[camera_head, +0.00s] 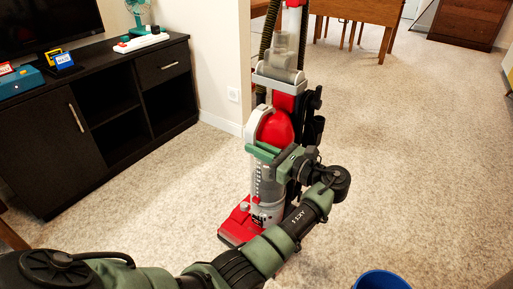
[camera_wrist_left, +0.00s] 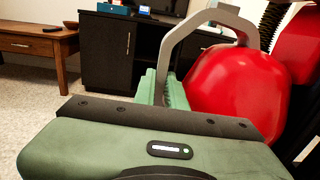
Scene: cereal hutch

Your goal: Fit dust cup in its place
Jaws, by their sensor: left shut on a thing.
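The upright red and grey vacuum (camera_head: 287,100) stands on the carpet in the head view. The dust cup (camera_head: 277,128) has a red domed top, a grey arched handle and a clear lower part, and is upright at the vacuum's front. My left gripper (camera_head: 262,152) is shut on its handle. In the left wrist view the red dome of the dust cup (camera_wrist_left: 225,82) is close on the right, and the handle runs down to the green fingers of the left gripper (camera_wrist_left: 168,88). My arm hides part of the cup's lower body, and I cannot tell whether it is fully seated. My right gripper is out of view.
A black cabinet (camera_head: 105,115) with a television and small items stands at the left. A blue bucket (camera_head: 381,280) is at the bottom edge. A wooden table (camera_head: 360,12) is at the back. The carpet to the right of the vacuum is clear.

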